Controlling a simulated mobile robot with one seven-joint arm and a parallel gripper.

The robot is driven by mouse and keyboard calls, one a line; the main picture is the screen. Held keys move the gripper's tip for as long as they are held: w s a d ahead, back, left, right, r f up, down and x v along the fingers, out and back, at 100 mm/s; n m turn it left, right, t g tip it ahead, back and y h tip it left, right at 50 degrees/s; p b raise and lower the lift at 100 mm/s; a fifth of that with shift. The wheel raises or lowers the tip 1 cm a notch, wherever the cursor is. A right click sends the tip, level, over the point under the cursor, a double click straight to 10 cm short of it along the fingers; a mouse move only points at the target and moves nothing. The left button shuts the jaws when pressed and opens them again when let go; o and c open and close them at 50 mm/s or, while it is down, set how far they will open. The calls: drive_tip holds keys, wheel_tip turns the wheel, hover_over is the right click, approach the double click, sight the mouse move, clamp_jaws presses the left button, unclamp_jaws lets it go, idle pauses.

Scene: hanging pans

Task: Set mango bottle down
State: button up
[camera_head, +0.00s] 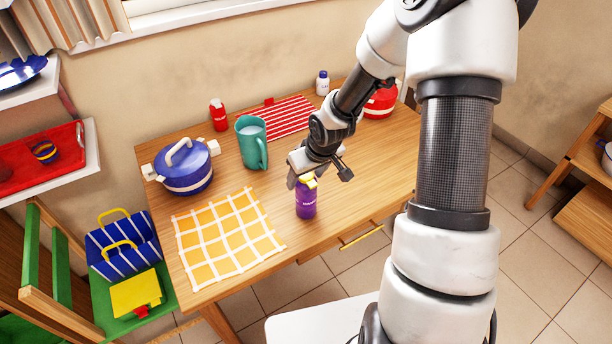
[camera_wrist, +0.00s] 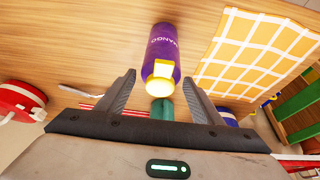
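The mango bottle (camera_head: 306,202) is purple with a yellow cap and stands on the wooden table near its front edge, right of the yellow checked cloth. In the wrist view the bottle (camera_wrist: 161,48) shows the word MANGO, with its cap towards me. My gripper (camera_head: 318,176) is just above and behind the bottle's cap. In the wrist view the two fingers of my gripper (camera_wrist: 159,77) are spread wide, with gaps on both sides of the cap. The fingers do not appear to touch the bottle.
The yellow checked cloth (camera_head: 228,238) lies flat on the table (camera_head: 345,212). A teal mug (camera_head: 252,143), a blue pot (camera_head: 186,168), a red bottle (camera_head: 218,116) and a red striped cloth (camera_head: 290,117) are behind. A white bottle (camera_head: 322,84) and a red pot (camera_head: 380,102) stand at the back.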

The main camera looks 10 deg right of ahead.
drive_tip(key=shift+o, duration=0.2)
drive_tip(key=shift+r, duration=0.15)
drive_tip(key=shift+r, duration=0.25)
drive_tip(key=p+v, duration=0.4)
drive_tip(key=v, duration=0.7)
drive_tip(key=shift+s+r, duration=0.25)
drive_tip(key=shift+f, duration=0.1)
